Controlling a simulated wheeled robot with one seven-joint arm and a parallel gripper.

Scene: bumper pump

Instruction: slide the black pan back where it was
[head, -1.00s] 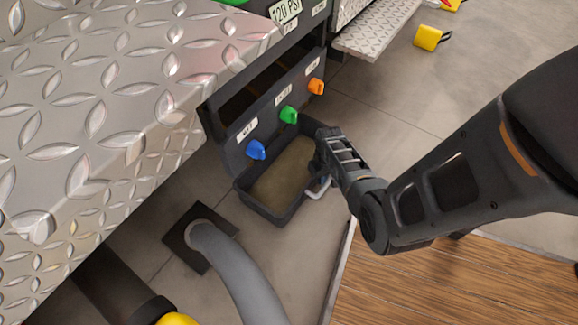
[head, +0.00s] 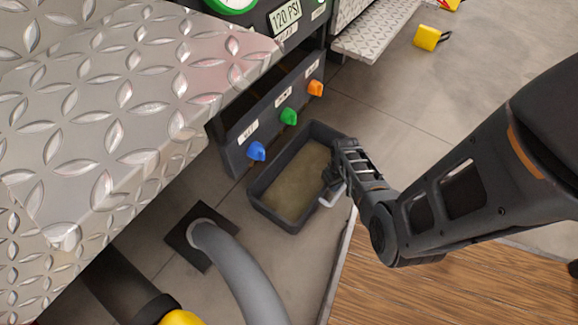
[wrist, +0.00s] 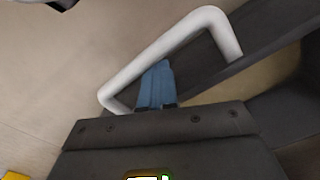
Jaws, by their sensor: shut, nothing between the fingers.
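The black pan (head: 268,212), an open rectangular tray with a brownish floor, lies on the ground just in front of the valve panel. A gap of floor shows between part of it and the panel. Its white handle (head: 333,196) is on the side away from the panel. My gripper (head: 329,180) is at that side, over the handle. In the wrist view, the blue fingertips (wrist: 157,86) are together, within the loop of the white handle (wrist: 160,52), between the bar and the pan wall. Whether they touch the handle I cannot tell.
The panel has blue (head: 257,151), green (head: 288,116) and orange (head: 315,88) valve knobs above the pan. A grey hose (head: 235,262) enters a dark floor plate to the left. A diamond-plate step (head: 110,130) overhangs at left. Wooden flooring (head: 450,290) lies at lower right.

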